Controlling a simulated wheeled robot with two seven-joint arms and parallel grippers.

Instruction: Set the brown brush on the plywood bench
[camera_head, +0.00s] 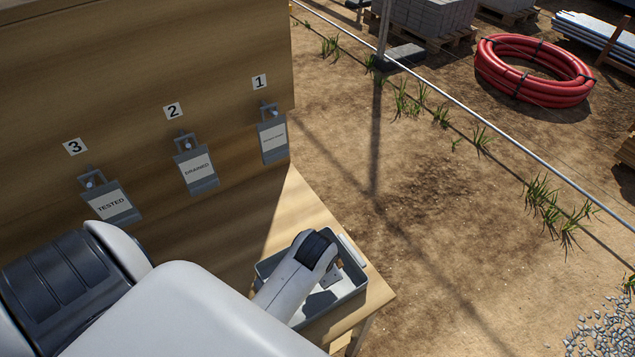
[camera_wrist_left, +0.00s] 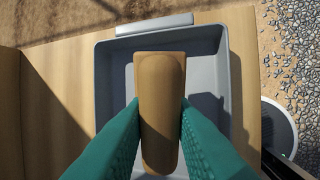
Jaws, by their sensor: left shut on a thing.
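In the left wrist view my left gripper (camera_wrist_left: 160,125) has its green fingers shut on the brown brush (camera_wrist_left: 161,85), a smooth tapered brown piece. The brush is over a grey tray (camera_wrist_left: 103,75); I cannot tell its exact height. The tray also shows in the head view (camera_head: 354,298) on the plywood bench (camera_head: 384,293). There my left arm reaches across the tray, and its fingers and the brush are hidden behind the wrist. My right gripper is not in view.
A plywood back panel (camera_head: 220,60) carries three grey tags on hooks, numbered 1 to 3. A pale bar (camera_wrist_left: 154,24) lies by the tray's far edge. Bare bench shows left of the tray (camera_wrist_left: 65,70). Dirt ground and a red hose coil (camera_head: 533,70) lie beyond.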

